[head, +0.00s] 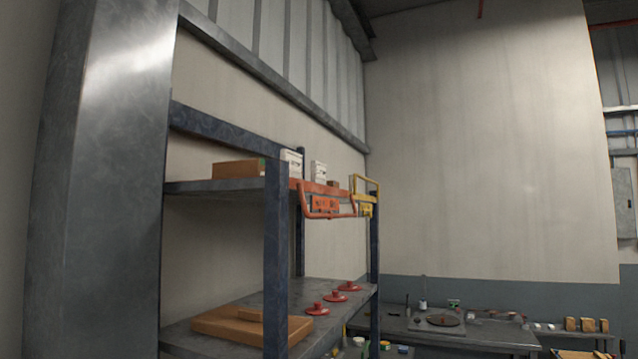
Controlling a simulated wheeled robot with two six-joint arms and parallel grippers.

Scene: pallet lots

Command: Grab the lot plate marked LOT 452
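No plate with a readable LOT 452 mark shows in the head view. Two small white plates or boxes with dark markings stand on the upper shelf of a rack: a left white piece (292,162) and a right white piece (319,173). Their markings are too small to read. An orange framed piece (325,206) and a yellow framed piece (366,193) are at the front edge of that shelf; any text on them is unreadable. Neither of my grippers is in view.
The rack's dark blue front post (277,260) stands close. A brown box (238,169) sits on the upper shelf. The lower shelf holds a wooden board (240,326) and red knobbed discs (335,296). A grey table (455,335) with small items stands beyond, right.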

